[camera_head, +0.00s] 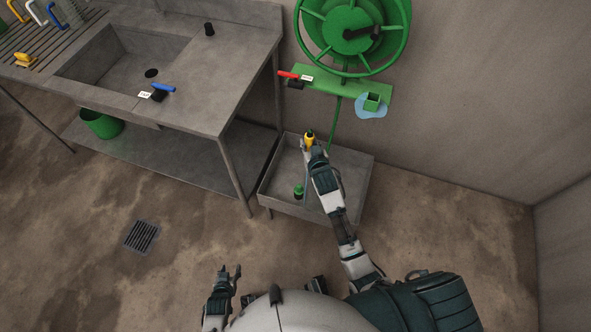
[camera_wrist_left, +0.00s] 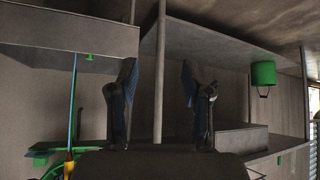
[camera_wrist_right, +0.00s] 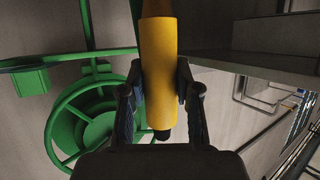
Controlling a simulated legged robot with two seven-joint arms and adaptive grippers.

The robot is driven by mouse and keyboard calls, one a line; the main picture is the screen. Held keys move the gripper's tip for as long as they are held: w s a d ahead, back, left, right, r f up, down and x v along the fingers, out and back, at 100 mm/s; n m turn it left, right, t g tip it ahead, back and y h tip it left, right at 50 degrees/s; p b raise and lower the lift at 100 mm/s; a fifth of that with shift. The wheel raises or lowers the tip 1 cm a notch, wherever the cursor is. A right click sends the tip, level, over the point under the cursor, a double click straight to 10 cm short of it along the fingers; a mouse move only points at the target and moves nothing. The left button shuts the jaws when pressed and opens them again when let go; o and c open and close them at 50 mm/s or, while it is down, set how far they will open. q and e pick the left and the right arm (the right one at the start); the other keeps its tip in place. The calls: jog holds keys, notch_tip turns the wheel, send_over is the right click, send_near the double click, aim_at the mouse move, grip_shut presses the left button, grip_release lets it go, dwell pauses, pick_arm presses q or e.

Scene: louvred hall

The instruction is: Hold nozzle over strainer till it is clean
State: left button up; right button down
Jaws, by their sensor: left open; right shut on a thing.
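The yellow nozzle (camera_head: 309,139) is upright over the low grey tray (camera_head: 361,173), held by my right gripper (camera_head: 311,147). In the right wrist view its yellow body (camera_wrist_right: 158,70) lies between the closed fingers. A thin blue stream (camera_wrist_left: 73,105) runs from the nozzle to the tray in the upside-down left wrist view. A small green-topped piece (camera_head: 298,191) stands in the tray beside the stream; it may be the strainer, but its surface is too small to judge. My left gripper (camera_head: 231,268) is open and empty, low near my body.
A green hose reel (camera_head: 352,35) hangs on the wall above a green shelf with a red lever (camera_head: 288,75). A steel sink bench (camera_head: 205,95) stands left of the tray, with a green bucket (camera_head: 103,125) below. The floor around the drain grate (camera_head: 141,236) is clear.

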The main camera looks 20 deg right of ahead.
pick_arm(q)
jog(key=w+d+r+t+h+b, duration=0.1)
jog(key=r+t+b, duration=0.6)
jog(key=r, duration=0.8)
jog(key=w+d+r+t+h+b, duration=0.2)
jog(key=r+t+b, duration=0.5)
jog(key=r, duration=0.9)
jog(key=shift+w+d+n+t+h, duration=0.4)
jog(key=shift+w+t, duration=0.3)
jog(key=shift+w, duration=0.35)
pick_arm(e)
jog(key=w+f, duration=0.3)
jog(key=f, duration=1)
jog(key=w+a+f, duration=0.1)
jog(key=w+f, duration=0.1)
jog(key=f, duration=1.2)
jog(key=shift+w+f, duration=0.25)
jog(key=shift+w, duration=0.15)
pick_arm(q)
jog(key=shift+w+f, duration=0.1)
jog(key=shift+w, duration=0.05)
pick_arm(e)
jog(key=shift+a, duration=0.15)
